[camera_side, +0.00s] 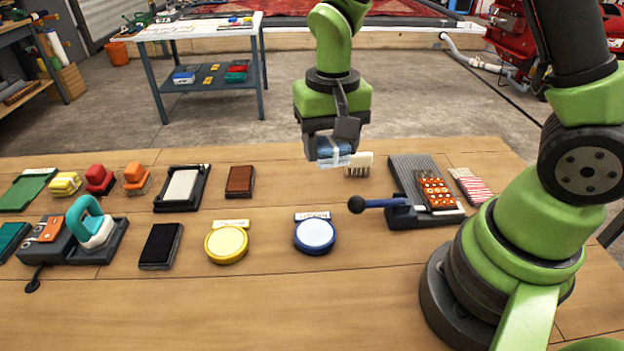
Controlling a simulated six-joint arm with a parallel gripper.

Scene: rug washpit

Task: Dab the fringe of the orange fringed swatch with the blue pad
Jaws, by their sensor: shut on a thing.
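My gripper (334,158) is shut on the blue pad (331,147), partly hidden by the fingers, and holds it above the back middle of the table. The orange fringed swatch (436,193), orange with pale spots, lies on a dark grey ridged board (408,166) at the right. My gripper is to the left of the swatch and apart from it. The swatch's fringe is too small to make out clearly.
A blue-handled lever (385,203) sticks out left from the board. A blue-rimmed round dish (315,234) and a yellow one (227,244) stand in front. A pale brush-like piece (358,165) is beside my gripper. A striped swatch (471,186) lies right. Yellow, red and orange pads (134,177) stand left.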

